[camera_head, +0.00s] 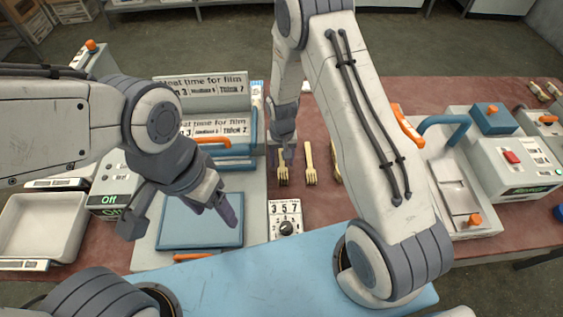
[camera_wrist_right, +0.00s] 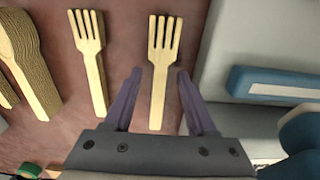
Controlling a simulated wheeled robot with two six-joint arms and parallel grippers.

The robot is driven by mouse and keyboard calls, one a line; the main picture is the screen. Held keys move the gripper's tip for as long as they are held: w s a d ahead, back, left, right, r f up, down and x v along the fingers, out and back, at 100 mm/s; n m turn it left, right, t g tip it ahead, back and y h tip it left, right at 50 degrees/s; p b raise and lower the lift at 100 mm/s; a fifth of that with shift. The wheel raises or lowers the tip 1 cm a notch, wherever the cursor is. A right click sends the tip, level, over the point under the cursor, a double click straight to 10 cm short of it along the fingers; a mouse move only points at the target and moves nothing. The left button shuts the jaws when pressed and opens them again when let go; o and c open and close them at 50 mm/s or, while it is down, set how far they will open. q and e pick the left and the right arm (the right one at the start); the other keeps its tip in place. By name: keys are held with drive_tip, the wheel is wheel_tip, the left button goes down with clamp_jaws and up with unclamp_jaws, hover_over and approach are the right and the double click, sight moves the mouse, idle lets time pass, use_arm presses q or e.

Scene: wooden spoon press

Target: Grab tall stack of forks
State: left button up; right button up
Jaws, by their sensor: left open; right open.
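A stack of wooden forks (camera_wrist_right: 160,75) lies between the spread fingers of my right gripper (camera_wrist_right: 154,75) in the right wrist view, tines pointing away. The same forks (camera_head: 283,177) show just below the right gripper (camera_head: 285,148) in the head view. The gripper is open and not closed on them. A second fork stack (camera_wrist_right: 89,62) lies to the left in the wrist view, with visible layered edges; in the head view it is to the right (camera_head: 310,168). My left gripper (camera_head: 222,210) is open and empty over the blue plate (camera_head: 190,238).
A tall layered wooden stack with rounded ends (camera_wrist_right: 28,62) lies farther left in the wrist view. A press with a blue handle (camera_wrist_right: 275,84) borders the forks. A dial box (camera_head: 286,222) stands in front. A white tray (camera_head: 42,228) is at left.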

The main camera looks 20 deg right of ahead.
drive_tip(key=shift+f, duration=1)
clamp_jaws()
drive_tip(key=shift+r, duration=0.2)
